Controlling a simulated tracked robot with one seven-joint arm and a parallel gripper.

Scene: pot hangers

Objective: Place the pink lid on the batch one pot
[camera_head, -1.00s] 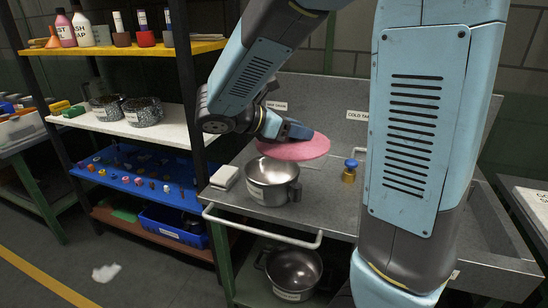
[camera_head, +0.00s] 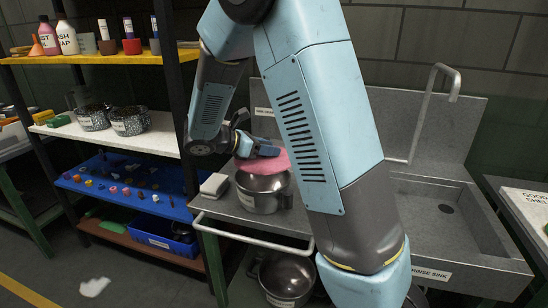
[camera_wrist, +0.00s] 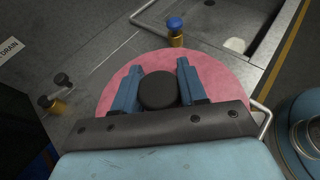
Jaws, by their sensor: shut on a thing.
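The pink lid (camera_head: 278,161) is a flat disc, held above the rear of a steel pot (camera_head: 262,199) on the metal counter in the head view. My arm hides its right part there, and any gap to the pot is hard to judge. In the wrist view the pink lid (camera_wrist: 222,82) spreads around my gripper (camera_wrist: 160,72). The gripper's blue fingers are shut on the lid's dark round knob (camera_wrist: 158,91). The steel pot has a side handle and a label too small to read, so I cannot tell whether it is batch one.
A white block (camera_head: 214,185) lies left of the pot. Another steel pot (camera_head: 287,278) is on the shelf below. Two speckled pots (camera_head: 131,121) stand on the white shelf. The sink (camera_head: 447,210) is at right. A blue-topped tap (camera_wrist: 175,27) is beyond the lid.

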